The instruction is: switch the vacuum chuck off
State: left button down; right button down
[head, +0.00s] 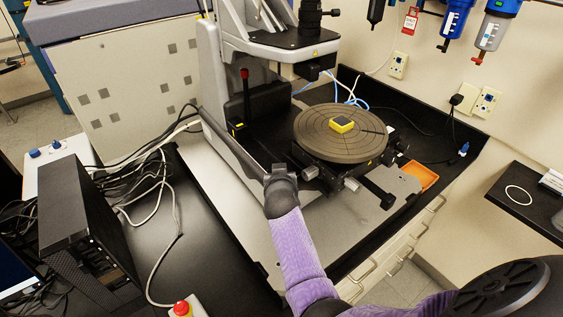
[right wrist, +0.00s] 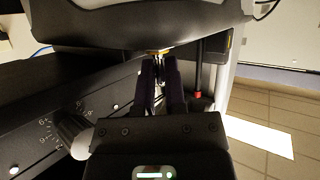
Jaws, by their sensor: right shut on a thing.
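The vacuum chuck (head: 312,133) is a round dark disc with ring lines on the profiler's stage in the head view. My right gripper (head: 279,168) is low at the stage's front left, at the end of the black front panel (head: 232,143). In the right wrist view my right gripper (right wrist: 159,82) has its fingers close together on a small light thing between them, mostly hidden. A yellowish spot (right wrist: 157,52) shows just beyond the fingertips, under a dark rounded body. No switch is clearly readable.
A black dial with numbers (right wrist: 72,128) is on the panel left of my fingers. A red-topped post (head: 245,75) stands behind the panel. An orange tray (head: 418,176) lies right of the stage. A black box (head: 85,225) and loose cables are at left.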

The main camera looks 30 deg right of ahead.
jog(key=shift+w+r+n+g+p, duration=0.1)
jog(key=shift+w+n+g+p, duration=0.15)
jog(key=shift+g+p, duration=0.55)
jog(key=shift+w+n+g, duration=0.1)
jog(key=shift+n+g, duration=0.25)
jog(key=shift+g, duration=0.65)
jog(key=c, duration=1)
grip_release()
jog(key=shift+o, duration=0.2)
jog(key=p+v, duration=0.9)
jog(key=p, duration=0.2)
jog(key=shift+s+r, duration=0.2)
jog(key=shift+s, duration=0.05)
jog(key=shift+a, duration=0.15)
